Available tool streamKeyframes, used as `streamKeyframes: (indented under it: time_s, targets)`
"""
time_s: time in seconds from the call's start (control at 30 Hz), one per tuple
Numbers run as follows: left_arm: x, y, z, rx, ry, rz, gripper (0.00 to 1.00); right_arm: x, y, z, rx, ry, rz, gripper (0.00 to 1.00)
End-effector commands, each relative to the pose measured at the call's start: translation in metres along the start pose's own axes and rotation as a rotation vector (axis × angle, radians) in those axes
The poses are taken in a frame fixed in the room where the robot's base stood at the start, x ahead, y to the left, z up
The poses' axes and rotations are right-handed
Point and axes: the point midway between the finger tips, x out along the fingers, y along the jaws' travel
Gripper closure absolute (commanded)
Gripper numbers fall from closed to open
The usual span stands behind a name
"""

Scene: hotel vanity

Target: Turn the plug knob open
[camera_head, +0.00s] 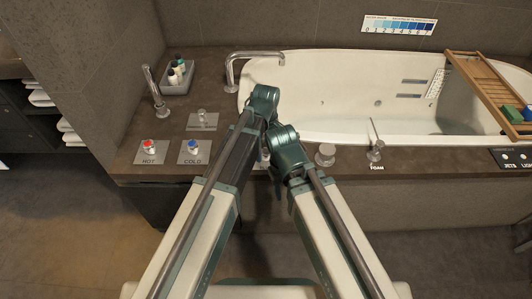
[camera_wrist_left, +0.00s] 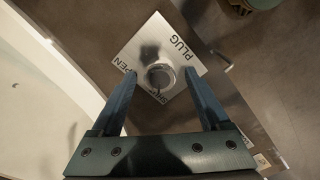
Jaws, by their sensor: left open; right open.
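The plug knob (camera_wrist_left: 160,77) is a round metal knob on a square pale plate (camera_wrist_left: 128,52). The plate reads PLUG, with OPEN partly covered. My left gripper (camera_wrist_left: 161,72) is open, with one finger on each side of the knob in the left wrist view. Whether the fingers touch it I cannot tell. In the head view the end of my left arm (camera_head: 263,100) is above the counter by the tub, and my arms mostly hide the plug plate. The end of my right arm (camera_head: 287,148) is lower and close beside it; its fingertips are hidden.
The white bathtub (camera_head: 350,120) lies behind the counter. HOT (camera_head: 149,148) and COLD (camera_head: 194,148) knobs are on the left; a round knob (camera_head: 325,154) and the FOAM lever (camera_head: 376,145) are right of my arms. A tall spout (camera_head: 230,68) stands behind.

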Motion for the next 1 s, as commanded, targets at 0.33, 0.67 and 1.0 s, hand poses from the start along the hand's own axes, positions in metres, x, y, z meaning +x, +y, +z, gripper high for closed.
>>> streamKeyframes:
  time_s: [0.33, 0.67, 1.0]
  targets:
    - [-0.0006, 0.0000, 0.0000, 0.000, 0.000, 0.000, 0.46, -0.0006, 0.0001, 0.0000, 0.000, 0.000, 0.000, 0.50]
    - [-0.0005, 0.0000, 0.0000, 0.000, 0.000, 0.000, 1.00, -0.0005, 0.0001, 0.0000, 0.000, 0.000, 0.000, 0.50]
    - [-0.0005, 0.0000, 0.0000, 0.063, 0.000, 0.000, 1.00, -0.0005, 0.0000, 0.0000, 0.000, 0.000, 0.000, 0.50]
